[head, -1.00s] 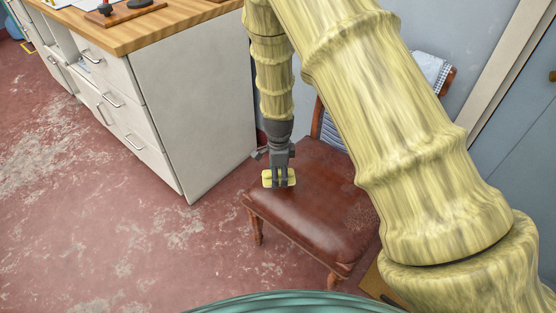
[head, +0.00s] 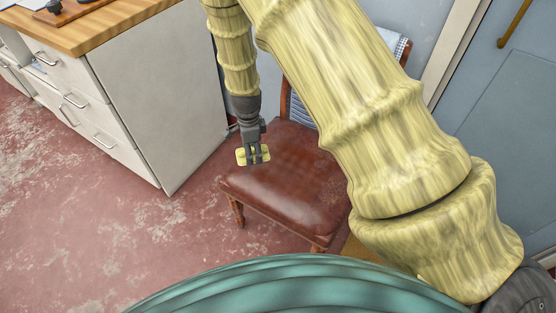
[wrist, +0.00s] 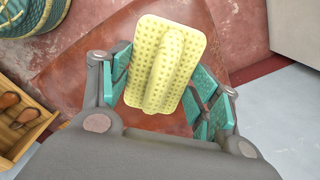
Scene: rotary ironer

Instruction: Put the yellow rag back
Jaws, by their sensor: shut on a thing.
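The yellow rag (head: 241,157) is a small dimpled yellow piece pinched into a raised ridge in the middle. My gripper (head: 254,154) points down and is shut on it, above the far left part of the brown leather chair seat (head: 290,190). In the wrist view the rag (wrist: 150,45) sits between the teal finger pads, its flat sides spreading out past them. The seat (wrist: 240,100) shows beneath it, and the rag appears held clear of the seat.
A white drawer cabinet (head: 150,110) with a wooden top (head: 100,30) stands left of the chair. A checked cloth (head: 392,42) hangs over the chair back. Red floor is open at left.

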